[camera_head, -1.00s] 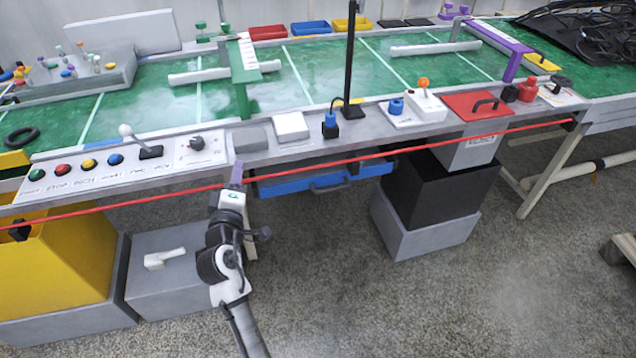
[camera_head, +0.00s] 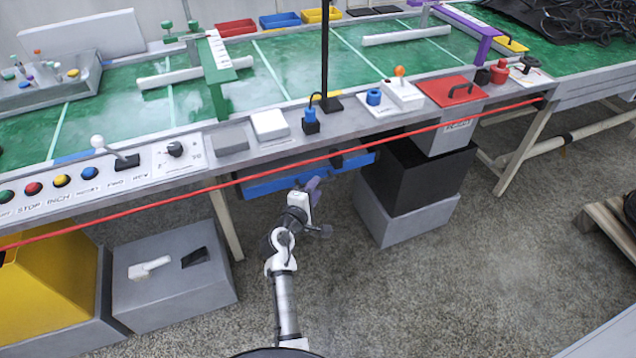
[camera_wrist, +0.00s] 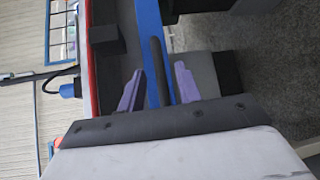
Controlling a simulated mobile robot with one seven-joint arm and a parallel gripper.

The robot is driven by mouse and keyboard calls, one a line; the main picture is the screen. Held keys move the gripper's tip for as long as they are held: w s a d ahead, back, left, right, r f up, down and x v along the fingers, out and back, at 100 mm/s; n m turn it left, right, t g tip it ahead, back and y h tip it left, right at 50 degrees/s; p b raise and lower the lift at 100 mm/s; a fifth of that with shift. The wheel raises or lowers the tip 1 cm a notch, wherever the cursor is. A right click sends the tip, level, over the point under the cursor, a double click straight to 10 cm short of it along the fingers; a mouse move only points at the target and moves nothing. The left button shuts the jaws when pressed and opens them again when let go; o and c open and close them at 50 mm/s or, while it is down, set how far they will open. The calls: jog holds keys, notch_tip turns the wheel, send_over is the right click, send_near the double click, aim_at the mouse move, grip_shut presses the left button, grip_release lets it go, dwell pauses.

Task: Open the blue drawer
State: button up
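The blue drawer (camera_head: 270,186) hangs under the front edge of the bench, its front a long blue strip. In the wrist view the blue front (camera_wrist: 148,30) runs up the picture. A dark bar handle (camera_wrist: 157,65) lies between the two purple fingers of my gripper (camera_wrist: 158,84). The fingers stand apart with gaps on both sides of the bar, so my gripper is open. I cannot tell how deep the bar sits between them. In the head view my gripper (camera_head: 313,184) is at the drawer's front and hides its handle.
A red hose or cord (camera_head: 400,134) runs along the bench front just above the drawer. A black box (camera_head: 412,178) on a grey block (camera_head: 385,217) stands right of the drawer. A grey block (camera_head: 175,270) stands at the left. The floor in front is clear.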

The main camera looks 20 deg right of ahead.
jog(key=shift+x, duration=1.55)
grip_shut()
